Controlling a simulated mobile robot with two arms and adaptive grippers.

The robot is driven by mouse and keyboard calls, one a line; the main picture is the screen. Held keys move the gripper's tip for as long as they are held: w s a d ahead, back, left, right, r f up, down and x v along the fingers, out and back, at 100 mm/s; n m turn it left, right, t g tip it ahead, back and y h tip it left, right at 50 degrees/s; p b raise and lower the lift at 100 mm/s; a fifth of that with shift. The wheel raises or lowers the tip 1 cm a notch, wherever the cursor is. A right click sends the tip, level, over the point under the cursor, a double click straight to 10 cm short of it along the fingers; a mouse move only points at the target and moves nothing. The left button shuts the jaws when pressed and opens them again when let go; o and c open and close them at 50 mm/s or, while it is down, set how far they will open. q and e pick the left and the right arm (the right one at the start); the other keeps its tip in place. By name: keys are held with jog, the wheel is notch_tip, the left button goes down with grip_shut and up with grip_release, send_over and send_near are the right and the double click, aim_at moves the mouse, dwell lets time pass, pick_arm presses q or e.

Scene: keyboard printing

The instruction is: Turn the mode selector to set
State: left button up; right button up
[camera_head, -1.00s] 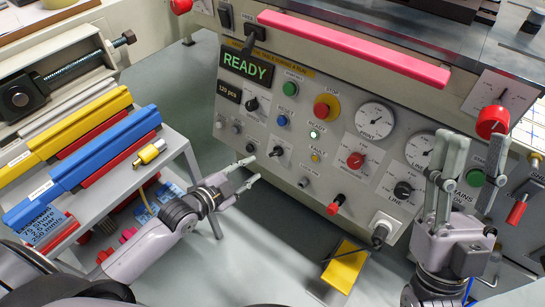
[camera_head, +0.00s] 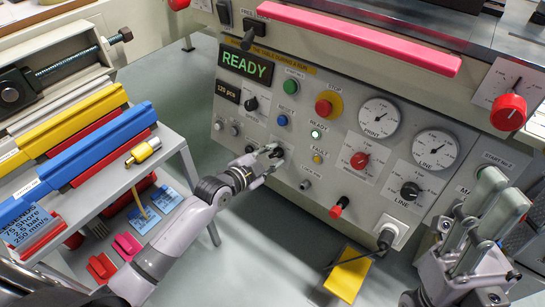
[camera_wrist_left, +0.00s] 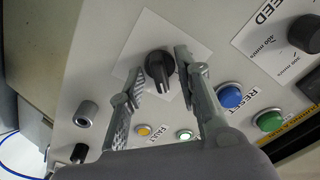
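The mode selector is a small black knob on a pale square plate in the machine's front panel. It shows clearly in the left wrist view (camera_wrist_left: 159,66), and in the head view the knob (camera_head: 276,151) is partly covered by my gripper. My left gripper (camera_head: 268,160) is at the panel over this plate. In the left wrist view its two fingers (camera_wrist_left: 160,78) are spread, one on each side of the knob, with visible gaps. The setting marks are too small to read. My right gripper (camera_head: 503,185) is raised at the lower right, empty, its fingers apart.
A speed knob (camera_head: 251,104) sits above the selector. A blue reset button (camera_head: 282,120) and yellow fault lamp (camera_head: 317,158) lie to its right. A rack with blue (camera_head: 85,160) and yellow bars stands left. The display (camera_head: 245,67) reads READY.

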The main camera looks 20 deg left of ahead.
pick_arm(q)
jog(key=shift+c, duration=0.5)
grip_shut()
